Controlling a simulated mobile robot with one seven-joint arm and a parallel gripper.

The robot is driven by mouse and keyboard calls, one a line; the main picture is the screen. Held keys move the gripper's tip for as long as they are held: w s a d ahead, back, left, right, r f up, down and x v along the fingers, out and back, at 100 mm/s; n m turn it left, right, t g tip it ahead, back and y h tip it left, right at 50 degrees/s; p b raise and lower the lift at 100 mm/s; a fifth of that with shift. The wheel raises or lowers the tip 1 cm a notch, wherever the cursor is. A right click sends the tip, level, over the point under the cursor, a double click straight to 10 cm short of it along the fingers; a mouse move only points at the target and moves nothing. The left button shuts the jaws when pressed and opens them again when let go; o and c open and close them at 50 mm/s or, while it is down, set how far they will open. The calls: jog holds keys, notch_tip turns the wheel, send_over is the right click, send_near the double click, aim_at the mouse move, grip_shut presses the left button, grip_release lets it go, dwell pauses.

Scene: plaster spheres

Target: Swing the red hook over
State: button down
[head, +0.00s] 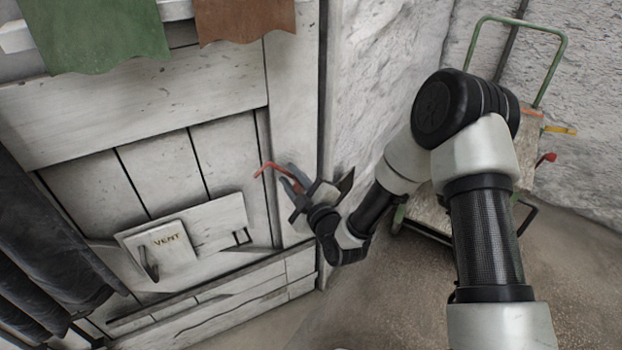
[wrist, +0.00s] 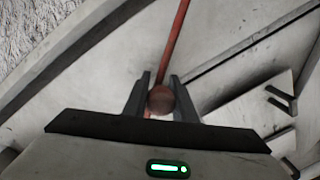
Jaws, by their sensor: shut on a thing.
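The red hook (head: 271,168) is a thin red rod in front of the white plank door, near the right door post in the head view. In the wrist view the rod (wrist: 177,42) runs up and away from between my fingers. A round reddish-brown knob (wrist: 161,99) sits between the fingertips. My gripper (head: 293,186) is shut on the red hook; it also shows in the wrist view (wrist: 160,95). The fingers and wrist hide part of the hook. A small dark staple (head: 241,236) is on a pale board, below and left of my gripper.
A white plate marked VENT (head: 170,250) with a dark hook is fixed to the pale board (head: 220,218). Green (head: 98,35) and brown (head: 245,18) cloths hang above. A dark curtain (head: 45,240) hangs at left. A trolley with a green handle (head: 563,62) stands at right.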

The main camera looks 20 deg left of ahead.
jog(key=s+a+f+n, duration=0.1)
jog(key=f, duration=0.1)
jog(key=s+a+f+n+b, duration=0.1)
jog(key=f, duration=0.1)
jog(key=s+a+f+n+b, duration=0.1)
jog(key=a+f+n, duration=0.1)
jog(key=shift+s+f, duration=0.1)
jog(key=shift+f, duration=0.3)
jog(key=f+n, duration=0.1)
jog(key=f, duration=0.1)
jog(key=f+n, duration=0.1)
jog(key=f, duration=0.1)
jog(key=s+a+f+n+h, duration=0.1)
jog(key=f, duration=0.1)
jog(key=shift+n, duration=0.3)
jog(key=shift+w+f+n+t, duration=0.1)
jog(key=shift+f+n+t, duration=0.2)
jog(key=shift+f+n, duration=0.65)
jog(key=shift+f, duration=0.35)
jog(key=shift+d+f, duration=0.1)
jog(key=c, duration=1.5)
grip_release()
jog(key=shift+f, duration=0.1)
jog(key=shift+o, duration=0.2)
